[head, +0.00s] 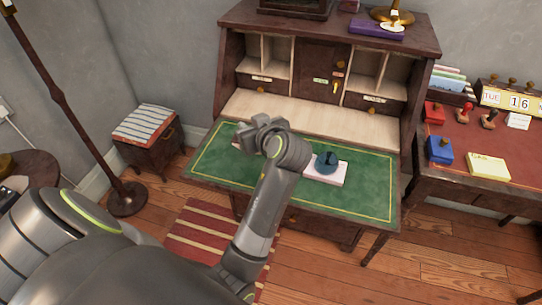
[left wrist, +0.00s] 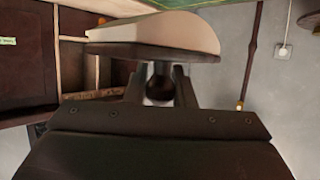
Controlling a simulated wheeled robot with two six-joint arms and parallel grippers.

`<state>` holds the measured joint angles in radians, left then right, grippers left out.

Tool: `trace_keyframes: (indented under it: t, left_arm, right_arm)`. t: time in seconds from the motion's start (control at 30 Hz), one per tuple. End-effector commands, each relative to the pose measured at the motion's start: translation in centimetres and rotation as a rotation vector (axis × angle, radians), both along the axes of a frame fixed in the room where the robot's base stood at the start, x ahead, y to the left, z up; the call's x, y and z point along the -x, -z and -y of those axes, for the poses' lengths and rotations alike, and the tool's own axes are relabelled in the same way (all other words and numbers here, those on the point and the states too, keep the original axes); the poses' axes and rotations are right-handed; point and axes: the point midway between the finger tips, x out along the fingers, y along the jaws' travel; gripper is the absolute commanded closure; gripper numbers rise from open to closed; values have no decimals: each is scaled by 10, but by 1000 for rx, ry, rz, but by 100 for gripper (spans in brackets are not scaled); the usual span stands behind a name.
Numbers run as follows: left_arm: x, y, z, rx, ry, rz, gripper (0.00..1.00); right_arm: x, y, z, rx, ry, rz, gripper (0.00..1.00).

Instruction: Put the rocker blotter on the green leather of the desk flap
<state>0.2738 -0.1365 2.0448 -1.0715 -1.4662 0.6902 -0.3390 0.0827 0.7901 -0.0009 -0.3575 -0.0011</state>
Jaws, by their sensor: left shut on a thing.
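My left gripper (head: 258,130) is over the back left part of the green leather (head: 228,168) on the open desk flap. In the left wrist view my left gripper (left wrist: 160,80) is shut on the dark round knob of the rocker blotter (left wrist: 155,32). The blotter has a dark wooden plate and a pale curved underside, which faces a strip of green leather (left wrist: 205,3) at the picture's top. I cannot tell whether they touch. In the head view the gripper and wrist hide most of the blotter. My right gripper is not in view.
A blue rounded object (head: 327,160) sits on a white block (head: 327,177) on the leather, right of my left wrist. The desk's pigeonholes (head: 265,55) rise behind the flap. The leather's right and front parts are clear. A side table (head: 465,150) with stamps stands right.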

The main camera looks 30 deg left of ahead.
Motion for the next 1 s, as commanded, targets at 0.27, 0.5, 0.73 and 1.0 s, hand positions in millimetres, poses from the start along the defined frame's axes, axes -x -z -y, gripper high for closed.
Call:
trace_keyframes:
  t: [0.27, 0.5, 0.73, 1.0]
  left_arm:
    - [0, 34, 0, 0, 3, 2, 100]
    - [0, 65, 0, -1, 3, -3, 100]
    - [0, 70, 1, 0, 5, 2, 100]
    - [0, 72, 1, 1, 4, 0, 62]
  right_arm:
    - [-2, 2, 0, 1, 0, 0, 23]
    - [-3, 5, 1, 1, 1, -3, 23]
    - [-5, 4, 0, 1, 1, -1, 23]
    - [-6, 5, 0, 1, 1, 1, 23]
